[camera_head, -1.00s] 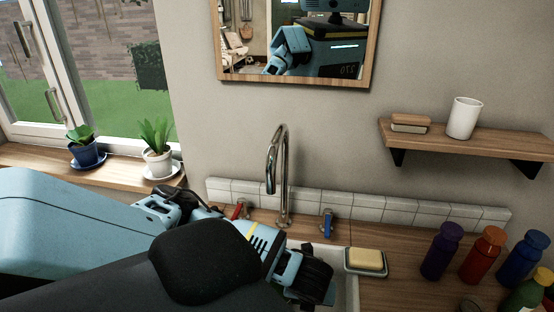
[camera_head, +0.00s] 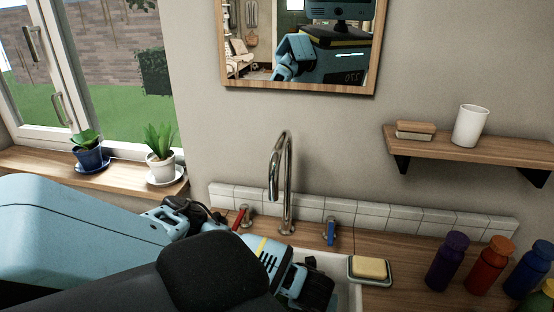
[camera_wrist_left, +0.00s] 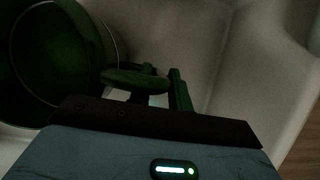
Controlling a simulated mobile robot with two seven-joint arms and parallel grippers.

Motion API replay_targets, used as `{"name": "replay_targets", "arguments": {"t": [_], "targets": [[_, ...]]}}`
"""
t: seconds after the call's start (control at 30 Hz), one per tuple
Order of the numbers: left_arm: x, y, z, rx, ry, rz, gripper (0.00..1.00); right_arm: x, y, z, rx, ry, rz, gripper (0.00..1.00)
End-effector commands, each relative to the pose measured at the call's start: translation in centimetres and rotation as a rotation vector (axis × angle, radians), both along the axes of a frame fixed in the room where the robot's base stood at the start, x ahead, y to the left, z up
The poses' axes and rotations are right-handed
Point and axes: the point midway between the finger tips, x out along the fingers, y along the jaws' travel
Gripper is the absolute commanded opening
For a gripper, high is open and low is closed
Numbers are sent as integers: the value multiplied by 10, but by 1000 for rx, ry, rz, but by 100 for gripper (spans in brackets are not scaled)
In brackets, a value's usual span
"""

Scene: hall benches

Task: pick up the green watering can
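The green watering can (camera_wrist_left: 50,60) shows in the left wrist view as a dark round body at the left, inside the pale sink. A green flattened piece (camera_wrist_left: 135,78), which looks like its handle, lies right in front of my left gripper (camera_wrist_left: 155,100). The picture is dark, and I cannot tell whether the fingers are around that piece or shut on it. In the head view my left gripper (camera_head: 318,290) is down in the sink, and my arm hides most of the basin. I cannot make out the can there. My right gripper is not in view.
A tap (camera_head: 283,185) stands behind the sink (camera_head: 350,292), between a red handle (camera_head: 243,216) and a blue handle (camera_head: 331,232). A soap dish (camera_head: 370,279) with soap sits at the sink's right edge. Purple (camera_head: 447,262), red (camera_head: 489,266) and blue bottles (camera_head: 530,268) stand further right.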

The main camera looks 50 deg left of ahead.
Motion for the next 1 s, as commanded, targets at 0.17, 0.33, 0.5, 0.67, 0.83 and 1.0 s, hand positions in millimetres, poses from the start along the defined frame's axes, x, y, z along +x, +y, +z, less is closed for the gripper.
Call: {"name": "replay_targets", "arguments": {"t": [0.17, 0.33, 0.5, 0.67, 0.83, 1.0], "targets": [[0, 0, 0, 0, 0, 0, 0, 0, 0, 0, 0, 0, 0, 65], [0, 0, 0, -1, 1, 0, 0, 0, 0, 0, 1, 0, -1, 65], [0, 0, 0, -1, 1, 0, 0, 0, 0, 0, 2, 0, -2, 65], [0, 0, 0, -1, 1, 0, 0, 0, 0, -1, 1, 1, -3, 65], [0, 0, 0, -1, 1, 0, 0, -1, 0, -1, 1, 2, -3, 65], [0, 0, 0, -1, 1, 0, 0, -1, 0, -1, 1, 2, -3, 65]]}}
